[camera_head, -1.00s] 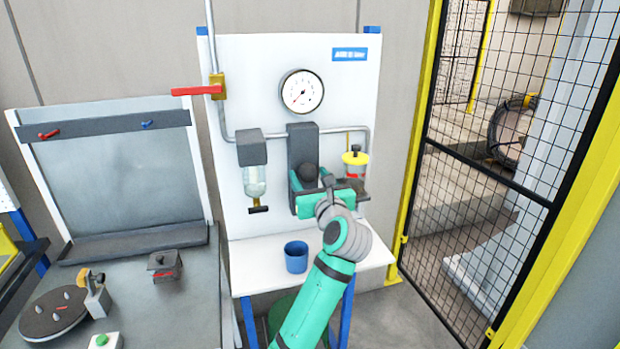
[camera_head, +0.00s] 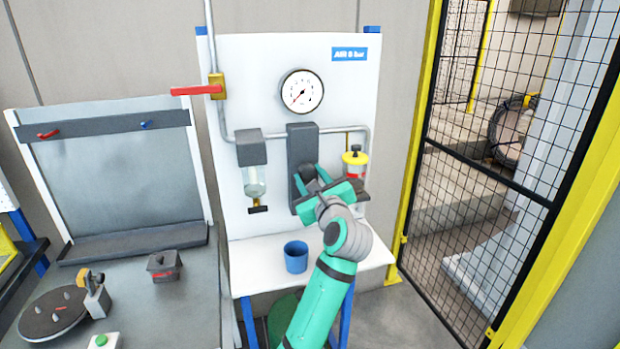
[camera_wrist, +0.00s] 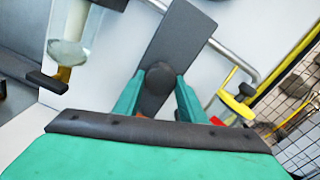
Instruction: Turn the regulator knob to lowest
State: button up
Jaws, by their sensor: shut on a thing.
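The regulator is a dark grey upright block (camera_head: 300,141) on the white panel; it also shows in the wrist view (camera_wrist: 181,42). Its dark round knob (camera_wrist: 160,75) sits between the two green fingers of my gripper (camera_wrist: 159,92), which is shut on it. In the head view my gripper (camera_head: 311,177) reaches up to the block's lower part and mostly hides the knob. The gripper body is tilted, its right side higher. The round white gauge (camera_head: 302,91) above has a red needle pointing to the lower left.
A glass filter bowl (camera_head: 255,181) hangs left of the regulator, and a yellow-topped lubricator (camera_head: 355,160) stands close on the right. A red lever (camera_head: 196,91) is at upper left. A blue cup (camera_head: 296,257) stands on the white shelf (camera_head: 255,279) below.

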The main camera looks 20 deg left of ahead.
jog(key=n, duration=0.3)
jog(key=shift+d+n, duration=0.1)
jog(key=shift+n, duration=0.2)
jog(key=n, duration=0.4)
jog(key=shift+n, duration=0.4)
jog(key=n, duration=1)
jog(key=shift+n, duration=0.4)
jog(key=n, duration=0.3)
jog(key=shift+r+n, duration=0.1)
jog(key=shift+n, duration=0.2)
jog(key=n, duration=0.4)
jog(key=shift+n, duration=1.6)
